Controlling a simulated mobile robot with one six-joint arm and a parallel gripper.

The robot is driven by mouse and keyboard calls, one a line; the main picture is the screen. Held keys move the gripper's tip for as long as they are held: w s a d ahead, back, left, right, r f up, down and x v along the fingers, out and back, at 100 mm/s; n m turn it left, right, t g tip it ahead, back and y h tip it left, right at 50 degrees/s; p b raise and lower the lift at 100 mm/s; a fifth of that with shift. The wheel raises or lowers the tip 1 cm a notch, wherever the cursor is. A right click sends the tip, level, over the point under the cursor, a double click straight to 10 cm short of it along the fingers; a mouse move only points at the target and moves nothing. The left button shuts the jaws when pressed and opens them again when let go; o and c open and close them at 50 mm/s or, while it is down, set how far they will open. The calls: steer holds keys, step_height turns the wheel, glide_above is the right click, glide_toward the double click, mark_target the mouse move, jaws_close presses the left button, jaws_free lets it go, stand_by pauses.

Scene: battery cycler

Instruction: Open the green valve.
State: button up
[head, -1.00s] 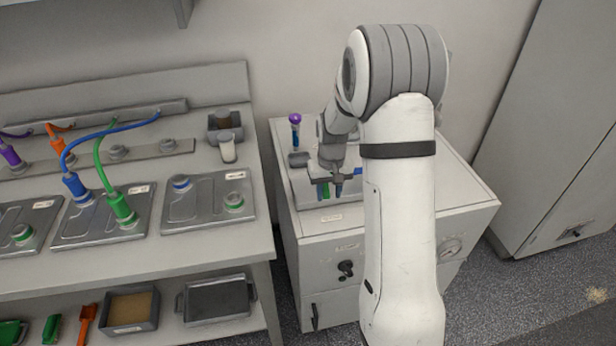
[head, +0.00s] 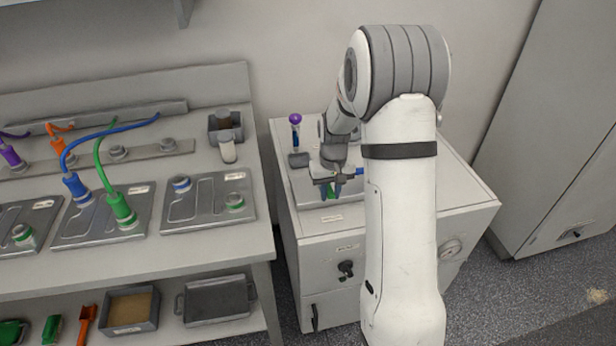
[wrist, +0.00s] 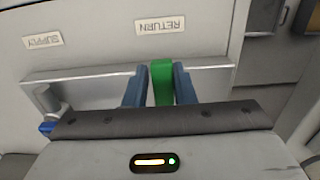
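The green valve's handle (wrist: 162,84) stands between the two blue fingers of my gripper (wrist: 161,86) in the wrist view, below the RETURN label. The fingers lie close against both its sides, with almost no gap, and look shut on it. The handle points toward the front of the cabinet. In the head view my gripper (head: 331,190) is over the front of the cabinet top, with a bit of green (head: 331,188) showing between its fingers. The valve's body is hidden behind my gripper.
A blue handle (wrist: 47,128) on a grey fitting is at the left in the wrist view, near the SUPPLY label (wrist: 43,41). A purple-capped tube (head: 295,128) stands at the back of the cabinet (head: 463,192). A bench with cables and battery plates (head: 208,203) is at the left.

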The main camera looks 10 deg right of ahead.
mark_target(332, 190)
steer(key=shift+o, duration=1.2)
steer(key=shift+d, duration=0.1)
step_height(332, 190, up, 8)
steer(key=p, duration=0.5)
steer(key=shift+d, duration=0.15)
steer(key=shift+r, duration=0.1)
